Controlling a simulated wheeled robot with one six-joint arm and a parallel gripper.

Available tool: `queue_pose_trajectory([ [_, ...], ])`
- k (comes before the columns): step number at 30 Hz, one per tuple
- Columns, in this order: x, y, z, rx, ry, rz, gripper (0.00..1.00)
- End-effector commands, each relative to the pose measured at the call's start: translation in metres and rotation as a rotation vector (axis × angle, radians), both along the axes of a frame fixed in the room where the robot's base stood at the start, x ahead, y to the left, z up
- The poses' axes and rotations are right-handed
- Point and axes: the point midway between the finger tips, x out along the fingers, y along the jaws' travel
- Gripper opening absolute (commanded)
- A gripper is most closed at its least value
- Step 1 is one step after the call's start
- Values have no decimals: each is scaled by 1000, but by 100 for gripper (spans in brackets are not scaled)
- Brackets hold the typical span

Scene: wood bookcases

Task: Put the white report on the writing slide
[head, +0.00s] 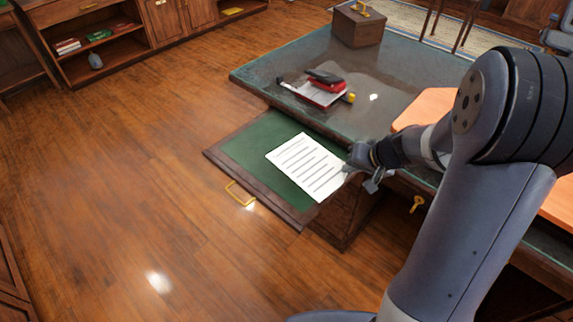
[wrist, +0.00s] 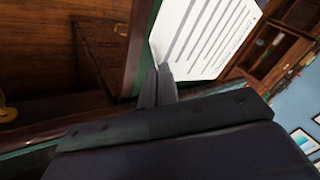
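The white report (head: 306,166) is a sheet with dark printed lines. In the head view it lies over the green top of the pulled-out writing slide (head: 238,150), its right edge close to the desk side. My gripper (head: 352,169) is at the report's right edge, with its fingers close together on that edge. In the wrist view my gripper (wrist: 160,72) has its fingertips meeting at the corner of the report (wrist: 205,35). Whether the sheet lies flat on the slide or just above it I cannot tell.
The glass-topped desk (head: 400,65) stands behind the slide, bearing a red stapler (head: 325,78) on papers, a wooden box (head: 358,24) and an orange-tan pad (head: 425,106). A brass handle (head: 238,194) is on the slide's front. The wooden floor at left is clear.

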Motion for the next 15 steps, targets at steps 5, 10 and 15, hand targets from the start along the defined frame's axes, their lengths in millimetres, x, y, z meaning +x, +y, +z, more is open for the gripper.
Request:
queue_pose_trajectory([
  [5,7,14,-4,-7,-12,-97,0],
  [10,8,24,6,-11,-10,-198,0],
  [15,7,29,15,-12,-4,-266,0],
])
